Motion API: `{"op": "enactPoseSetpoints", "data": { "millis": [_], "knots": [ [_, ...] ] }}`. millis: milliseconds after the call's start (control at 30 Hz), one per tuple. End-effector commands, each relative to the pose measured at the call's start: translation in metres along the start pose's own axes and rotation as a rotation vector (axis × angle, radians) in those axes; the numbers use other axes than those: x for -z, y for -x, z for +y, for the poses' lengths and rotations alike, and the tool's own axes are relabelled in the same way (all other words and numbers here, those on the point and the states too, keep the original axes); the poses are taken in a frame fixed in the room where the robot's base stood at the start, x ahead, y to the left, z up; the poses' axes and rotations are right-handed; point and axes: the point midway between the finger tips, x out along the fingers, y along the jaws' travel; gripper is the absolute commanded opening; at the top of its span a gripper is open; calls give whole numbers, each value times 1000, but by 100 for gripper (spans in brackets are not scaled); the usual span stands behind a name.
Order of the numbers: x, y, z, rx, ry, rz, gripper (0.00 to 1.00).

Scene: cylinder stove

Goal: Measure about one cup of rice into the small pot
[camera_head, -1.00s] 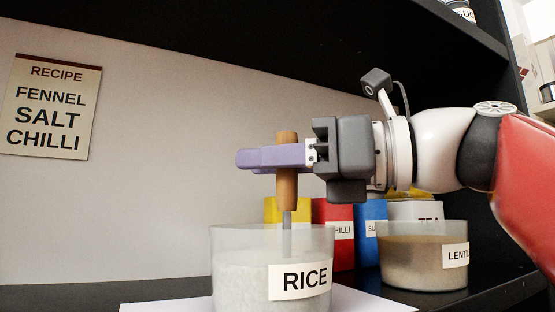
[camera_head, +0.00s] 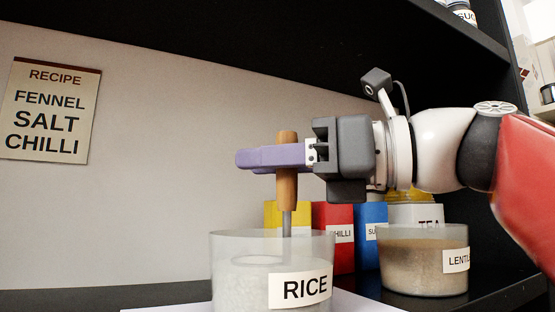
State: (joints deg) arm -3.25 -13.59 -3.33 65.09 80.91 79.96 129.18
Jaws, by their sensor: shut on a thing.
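A clear round tub labelled RICE (camera_head: 225,262) stands at the bottom centre, with white rice (camera_head: 240,290) inside. My gripper (camera_head: 270,157) has purple fingers and is shut on the upright wooden handle (camera_head: 287,190) of a utensil. The utensil's grey metal shaft (camera_head: 287,222) reaches down into the RICE tub. Its lower end is hidden in the tub. The small pot is not in view.
A tub labelled LENTILS (camera_head: 420,270) stands right of the rice. Yellow (camera_head: 285,215), red (camera_head: 333,250) and blue (camera_head: 371,250) boxes stand behind. A dark shelf (camera_head: 300,50) hangs overhead. A recipe card (camera_head: 50,108) is on the wall.

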Motion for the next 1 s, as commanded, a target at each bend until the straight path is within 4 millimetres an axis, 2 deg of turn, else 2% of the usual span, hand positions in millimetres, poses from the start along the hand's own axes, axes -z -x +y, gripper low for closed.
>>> {"op": "enactPoseSetpoints", "data": {
  "millis": [100,1000],
  "knots": [
    [-14,0,0,0,0,-1,0],
    [-77,0,0,0,1,-1,0]
  ]
}}
